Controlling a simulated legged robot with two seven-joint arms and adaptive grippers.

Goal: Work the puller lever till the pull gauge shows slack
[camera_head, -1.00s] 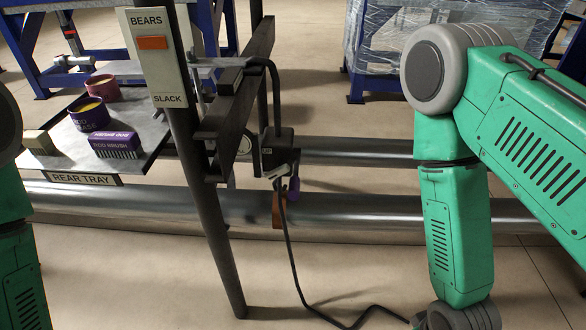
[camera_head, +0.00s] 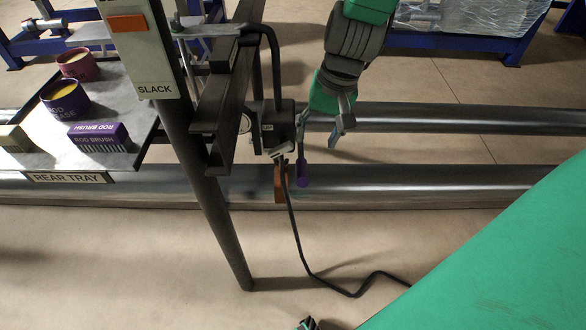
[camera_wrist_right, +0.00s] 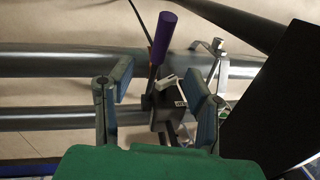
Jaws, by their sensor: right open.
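The puller (camera_head: 278,130) is a dark block with a small "UP" label, hung beside the dark frame. Its purple-handled lever (camera_head: 302,172) points down; the purple grip (camera_wrist_right: 162,38) also shows in the right wrist view. The pull gauge (camera_head: 150,60) is a pale plate at upper left with an orange marker (camera_head: 127,23) well above the word SLACK. My right gripper (camera_head: 338,132) is open and empty, just right of the puller. In the right wrist view its fingers (camera_wrist_right: 157,82) stand on either side of the lever, with gaps.
The rear tray (camera_head: 130,165) holds a rod brush box (camera_head: 100,138), two tubs and a small block at left. Two horizontal pipes (camera_head: 420,188) run behind the post (camera_head: 215,215). A black cable (camera_head: 300,240) hangs to the floor. Blue stands are behind.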

